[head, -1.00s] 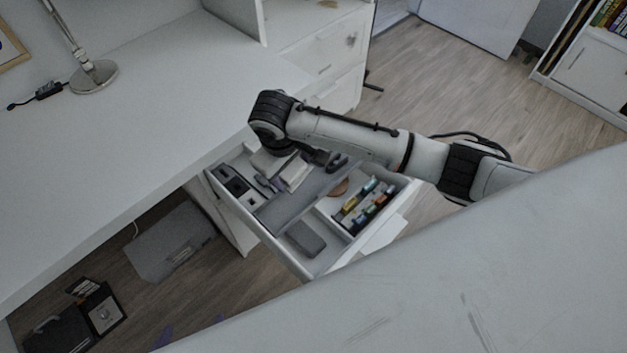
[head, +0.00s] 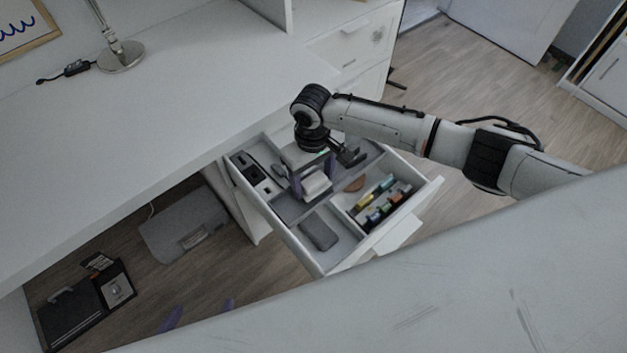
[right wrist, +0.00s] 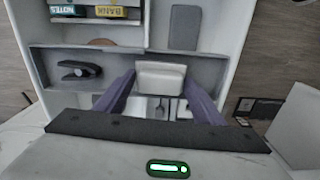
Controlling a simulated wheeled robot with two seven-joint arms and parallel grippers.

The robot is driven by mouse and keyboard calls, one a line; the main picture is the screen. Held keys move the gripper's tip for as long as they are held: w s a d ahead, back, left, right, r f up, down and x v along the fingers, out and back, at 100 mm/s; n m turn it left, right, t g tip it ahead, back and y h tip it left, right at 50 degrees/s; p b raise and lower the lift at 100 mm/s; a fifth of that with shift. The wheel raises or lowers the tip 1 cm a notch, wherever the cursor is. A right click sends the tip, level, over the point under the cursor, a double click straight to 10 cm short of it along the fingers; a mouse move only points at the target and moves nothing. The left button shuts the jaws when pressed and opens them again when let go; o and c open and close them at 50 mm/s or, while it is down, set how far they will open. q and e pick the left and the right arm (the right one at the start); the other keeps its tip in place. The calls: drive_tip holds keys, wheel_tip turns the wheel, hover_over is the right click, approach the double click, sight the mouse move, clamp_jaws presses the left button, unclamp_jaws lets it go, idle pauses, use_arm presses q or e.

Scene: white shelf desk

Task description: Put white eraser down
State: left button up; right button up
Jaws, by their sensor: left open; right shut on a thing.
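The white eraser (head: 316,184) is between the purple fingers of my right gripper (head: 314,178). In the right wrist view the eraser (right wrist: 160,76) sits at the fingertips of the shut right gripper (right wrist: 160,84). It is over the grey middle part of the open drawer (head: 290,210); I cannot tell whether it touches the drawer floor. My left gripper (head: 200,312) shows only as two purple fingertips, apart and empty, at the bottom left of the head view.
The drawer holds a dark stapler (right wrist: 80,70), a grey case (head: 318,233), coloured marker boxes (head: 376,194) and a round brown item (head: 355,183). Its walls and dividers stand around the right gripper. The white desk top (head: 170,110) is mostly clear. A lamp base (head: 121,57) stands at the back.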

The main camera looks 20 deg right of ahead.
sight(313, 178)
drive_tip(key=shift+f, duration=0.55)
drive_tip(key=o, duration=1.7)
drive_tip(key=shift+c, duration=0.2)
wheel_tip(313, 178, up, 12)
drive_tip(key=p, duration=0.1)
